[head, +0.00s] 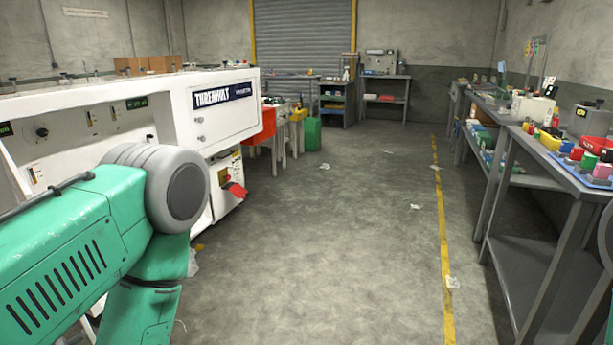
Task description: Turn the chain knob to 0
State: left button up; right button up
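A long white machine (221,127) with a dark label plate stands at the left. A dark round knob (41,131) is on its front panel at the far left, near small green displays; its markings are too small to read, and I cannot tell whether it is the chain knob. My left arm comes in from the left in front of the machine and covers part of its panel. Its gripper is out of the picture. Only slivers of my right arm show at the right edge, and its gripper is not seen.
A grey workbench (513,117) with several coloured parts runs along the right wall. A red-orange bin (260,126) and a green bin (312,134) stand beyond the machine. The middle floor is mostly clear, with a yellow line (443,235) and scraps of paper.

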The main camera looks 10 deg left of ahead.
aim_at(42, 132)
jog(key=i+u, duration=0.15)
jog(key=i, duration=0.75)
jog(key=i+l+u, duration=0.15)
jog(key=i, duration=0.75)
jog(key=i+j+u, duration=0.25)
jog(key=i+u, duration=0.2)
jog(key=i+j+u, duration=0.15)
jog(key=i+u, duration=0.7)
jog(key=i+l+u, duration=0.25)
jog(key=i+u, duration=0.15)
jog(key=i, duration=0.1)
